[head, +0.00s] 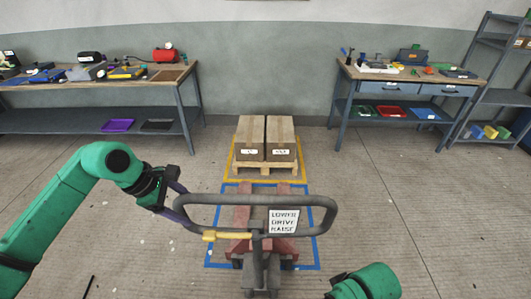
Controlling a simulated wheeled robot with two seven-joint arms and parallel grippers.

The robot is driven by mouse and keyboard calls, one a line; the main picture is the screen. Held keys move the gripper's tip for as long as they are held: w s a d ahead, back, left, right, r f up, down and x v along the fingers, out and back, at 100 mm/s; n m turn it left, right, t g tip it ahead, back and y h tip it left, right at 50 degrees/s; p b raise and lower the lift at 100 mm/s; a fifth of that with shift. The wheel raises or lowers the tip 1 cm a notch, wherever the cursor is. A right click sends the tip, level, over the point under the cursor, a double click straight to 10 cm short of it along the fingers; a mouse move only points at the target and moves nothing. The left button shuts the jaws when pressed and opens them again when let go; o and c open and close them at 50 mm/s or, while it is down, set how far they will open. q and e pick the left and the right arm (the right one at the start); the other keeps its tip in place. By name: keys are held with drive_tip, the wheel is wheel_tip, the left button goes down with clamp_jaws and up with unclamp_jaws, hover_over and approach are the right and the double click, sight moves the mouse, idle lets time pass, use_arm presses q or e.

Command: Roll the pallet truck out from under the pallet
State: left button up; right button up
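The pallet truck has a grey loop handle (327,213) with a yellow lever (222,236) and a sign reading LOWER, DRIVE, RAISE. Its red forks (241,214) point away from me over a blue floor outline. The wooden pallet (264,170) stands beyond, inside a yellow outline, with two brown boxes (250,137) on it. The far fork ends lie close to the pallet's near edge; I cannot tell whether they reach under it. My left gripper (184,207) is at the handle's left end, its purple fingers apart above and below the tube.
A workbench (185,85) with tools stands at the back left, another with drawers (390,88) at the back right. A grey shelf rack (492,95) is at the far right.

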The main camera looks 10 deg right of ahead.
use_arm(q)
drive_tip(key=s+d+p+v, duration=0.1)
drive_tip(key=p+v, duration=0.1)
drive_tip(key=v, duration=0.8)
drive_tip(key=s+d+r+p+v, duration=0.1)
drive_tip(key=d+p+v, duration=0.1)
drive_tip(key=v, duration=0.8)
drive_tip(key=shift+a+r+p, duration=0.15)
drive_tip(key=shift+r+p, duration=0.05)
drive_tip(key=shift+p, duration=0.4)
